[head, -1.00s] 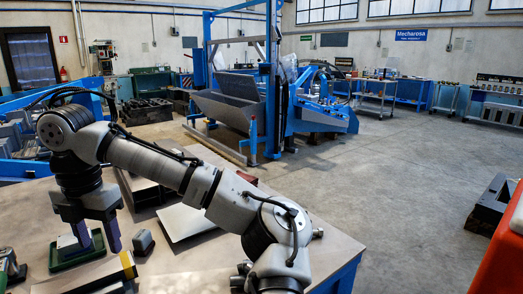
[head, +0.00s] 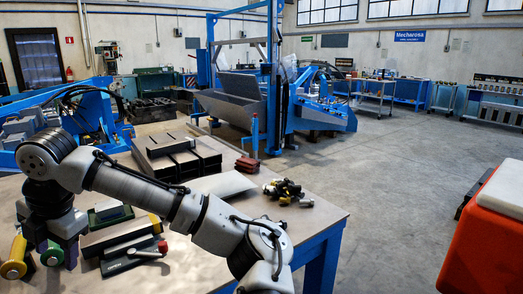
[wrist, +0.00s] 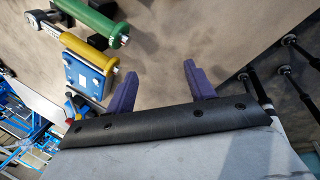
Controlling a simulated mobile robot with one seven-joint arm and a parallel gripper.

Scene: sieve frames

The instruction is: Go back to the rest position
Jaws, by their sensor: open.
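My gripper (head: 56,254) hangs at the lower left of the head view, over the near left part of the table. Its two purple fingers also show in the wrist view (wrist: 160,76), spread apart with only bare tabletop seen between them. A green tray (head: 112,220) sits on the table to the right of my gripper, with something grey at it; whether that lies in or behind the tray is unclear. The fingers are apart from the tray.
Steel bars (head: 175,150), a metal plate (head: 222,186) and a bolt pile (head: 286,191) lie farther back. An orange container (head: 490,240) stands at right.

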